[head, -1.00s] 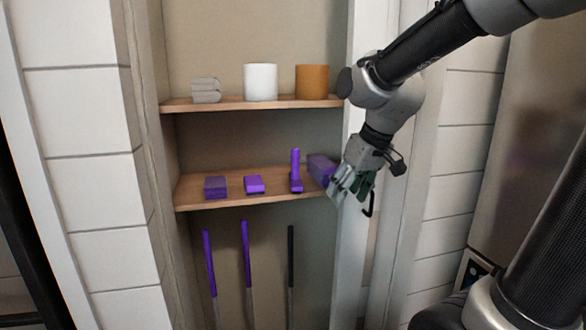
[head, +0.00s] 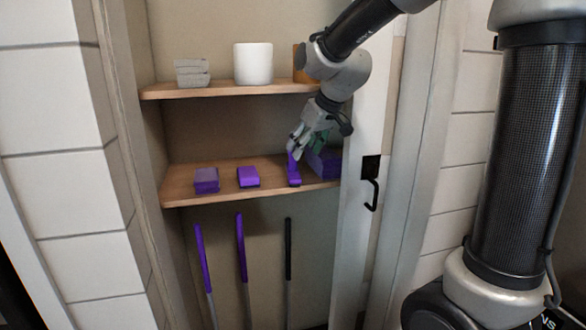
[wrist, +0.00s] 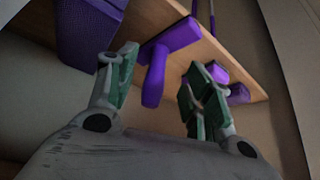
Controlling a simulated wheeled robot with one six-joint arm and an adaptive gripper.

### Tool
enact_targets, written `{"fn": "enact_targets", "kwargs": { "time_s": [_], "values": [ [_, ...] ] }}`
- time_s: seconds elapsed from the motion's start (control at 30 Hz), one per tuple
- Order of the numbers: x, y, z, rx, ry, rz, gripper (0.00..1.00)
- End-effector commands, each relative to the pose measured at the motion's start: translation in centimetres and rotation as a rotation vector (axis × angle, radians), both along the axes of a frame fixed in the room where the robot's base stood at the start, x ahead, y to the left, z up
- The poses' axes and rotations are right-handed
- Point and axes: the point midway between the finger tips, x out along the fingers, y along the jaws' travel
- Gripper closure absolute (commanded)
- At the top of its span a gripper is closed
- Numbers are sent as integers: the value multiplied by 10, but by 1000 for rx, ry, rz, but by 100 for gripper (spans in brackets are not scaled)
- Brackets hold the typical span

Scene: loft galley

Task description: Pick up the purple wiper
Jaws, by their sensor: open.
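The purple wiper (head: 293,175) stands on the lower wooden shelf, its handle pointing up from a wide head. My gripper (head: 296,151) is at the upper end of the handle in the head view and partly covers it. In the wrist view, the wiper (wrist: 172,42) has a T shape. Its handle reaches into the gap between the two green-padded fingers of my gripper (wrist: 160,77). The fingers are apart, and I see no clear contact with the handle.
A purple box (head: 325,165) stands close right of the wiper. A small purple item (head: 248,177) and a purple block (head: 206,180) lie to its left. The upper shelf (head: 215,88) holds a white canister (head: 253,64). A black handle (head: 371,190) sits on the right frame.

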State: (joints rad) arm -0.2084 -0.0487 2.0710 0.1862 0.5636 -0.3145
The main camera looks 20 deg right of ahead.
Motion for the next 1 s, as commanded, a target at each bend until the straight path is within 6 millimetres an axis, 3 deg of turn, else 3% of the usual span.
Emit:
{"fn": "enact_targets", "kwargs": {
  "time_s": [0.3,0.6,0.87,1.0],
  "values": [
    [27,11,0,0,1,1,49],
    [49,20,-39,0,3,0,49],
    [51,21,-42,0,0,-1,49],
    [51,21,-42,0,0,-1,71]
  ]
}}
